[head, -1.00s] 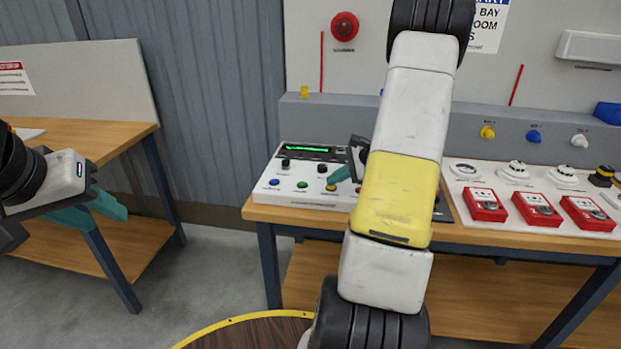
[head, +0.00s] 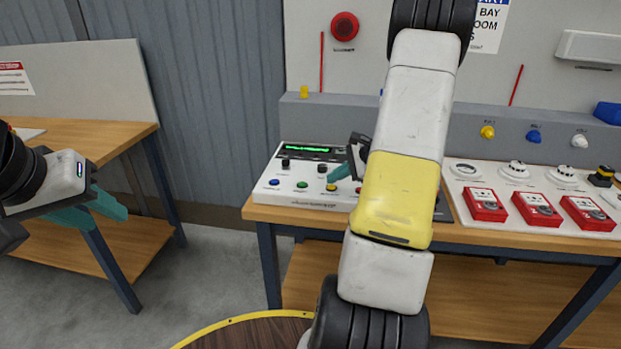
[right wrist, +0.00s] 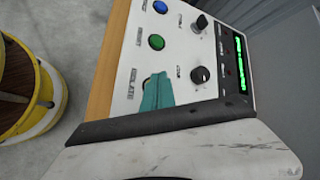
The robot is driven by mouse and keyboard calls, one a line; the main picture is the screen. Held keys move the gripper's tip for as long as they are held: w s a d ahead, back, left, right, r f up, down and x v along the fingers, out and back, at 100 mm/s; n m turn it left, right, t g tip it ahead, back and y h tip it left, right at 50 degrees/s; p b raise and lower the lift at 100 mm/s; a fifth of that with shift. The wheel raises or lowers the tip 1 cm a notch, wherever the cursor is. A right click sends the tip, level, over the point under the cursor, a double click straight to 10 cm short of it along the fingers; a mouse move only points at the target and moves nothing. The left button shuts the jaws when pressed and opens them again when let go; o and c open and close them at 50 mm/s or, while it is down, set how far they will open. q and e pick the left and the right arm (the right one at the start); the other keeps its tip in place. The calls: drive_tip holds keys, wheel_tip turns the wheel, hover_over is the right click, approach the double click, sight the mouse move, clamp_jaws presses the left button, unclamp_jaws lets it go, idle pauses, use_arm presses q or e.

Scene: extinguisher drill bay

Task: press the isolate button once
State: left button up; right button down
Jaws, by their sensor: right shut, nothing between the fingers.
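The control panel (head: 310,201) is a white box on the wooden bench, with blue, green and yellow buttons along its front, black knobs and a lit green display. In the right wrist view the gripper (right wrist: 150,92) hides that button, so contact cannot be told. My left gripper (head: 112,220) is open and empty, far left.
Red boxes (head: 535,209) and white detectors stand further right on the bench. My right arm hides the panel's right part.

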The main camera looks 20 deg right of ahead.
sight(334, 187)
drive_tip(key=shift+r, duration=0.25)
drive_tip(key=shift+r, duration=2.55)
